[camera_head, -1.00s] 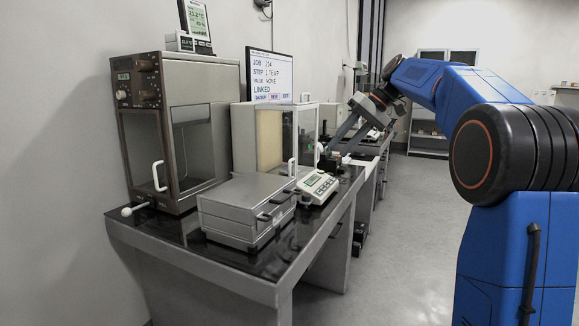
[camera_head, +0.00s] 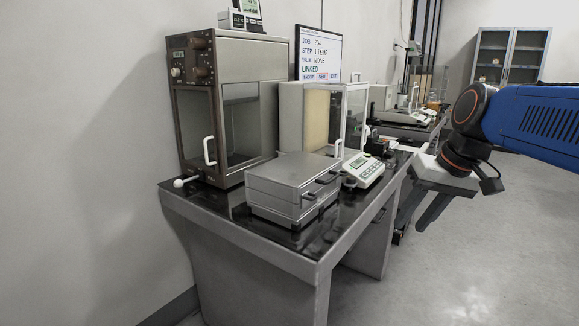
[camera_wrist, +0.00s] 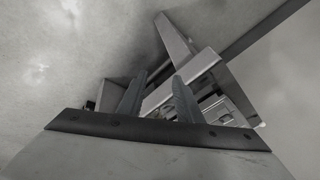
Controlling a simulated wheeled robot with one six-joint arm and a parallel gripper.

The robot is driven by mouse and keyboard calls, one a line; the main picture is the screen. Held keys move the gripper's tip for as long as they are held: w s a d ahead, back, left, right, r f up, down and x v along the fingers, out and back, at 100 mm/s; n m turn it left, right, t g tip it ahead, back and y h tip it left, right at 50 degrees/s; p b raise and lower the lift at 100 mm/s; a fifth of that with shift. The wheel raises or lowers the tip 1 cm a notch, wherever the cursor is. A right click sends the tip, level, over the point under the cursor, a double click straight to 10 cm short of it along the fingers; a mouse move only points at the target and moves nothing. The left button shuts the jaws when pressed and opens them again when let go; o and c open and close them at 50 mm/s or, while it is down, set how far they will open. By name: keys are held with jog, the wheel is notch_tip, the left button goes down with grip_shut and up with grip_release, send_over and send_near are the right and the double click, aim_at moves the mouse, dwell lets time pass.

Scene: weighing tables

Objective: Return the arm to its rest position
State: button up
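My gripper (camera_head: 409,232) hangs off the table's right side, over the floor, at the end of my blue arm. In the wrist view my two grey fingers (camera_wrist: 159,80) stand apart with nothing held between them. The gripper points downward and touches nothing that I can see. The upper arm runs out of the head view at the right edge.
The near table (camera_head: 255,252) bears a metal box (camera_head: 290,188), a windowed oven (camera_head: 225,110), a glass-fronted balance case (camera_head: 318,118) and a small keypad device (camera_head: 362,170). A cabinet (camera_head: 510,58) stands at the back. The floor at right is clear.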

jog(key=s+d+f+t+h, duration=0.1)
jog(key=s+d+f+h, duration=0.1)
jog(key=s+f, duration=1.4)
jog(key=shift+d+h, duration=0.2)
jog(key=shift+h, duration=0.1)
jog(key=shift+f, duration=0.1)
